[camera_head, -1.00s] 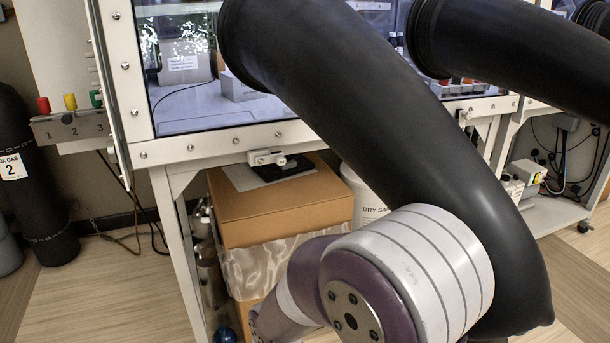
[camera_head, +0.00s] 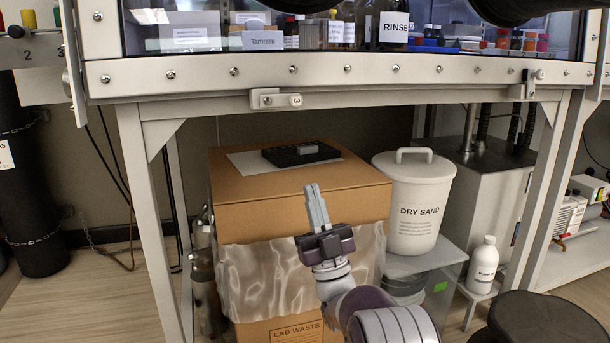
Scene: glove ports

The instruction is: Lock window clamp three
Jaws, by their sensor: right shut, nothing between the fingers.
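Window clamp three (camera_head: 268,99) is a small pale metal bracket on the lower frame of the glove box window. Its white knob (camera_head: 295,100) carries a "3" and points to the right, roughly level. My right gripper (camera_head: 316,200) is shut and empty, fingers pointing up. It shows below and a little right of the clamp, in front of the cardboard box, apart from the clamp. My left gripper is not in view.
A cardboard lab waste box (camera_head: 300,200) with a black keyboard-like item (camera_head: 301,153) on top stands under the frame. A white dry sand bucket (camera_head: 408,205) stands to its right. Another clamp (camera_head: 533,78) sits farther right. Black glove sleeves (camera_head: 480,10) hang at the top edge.

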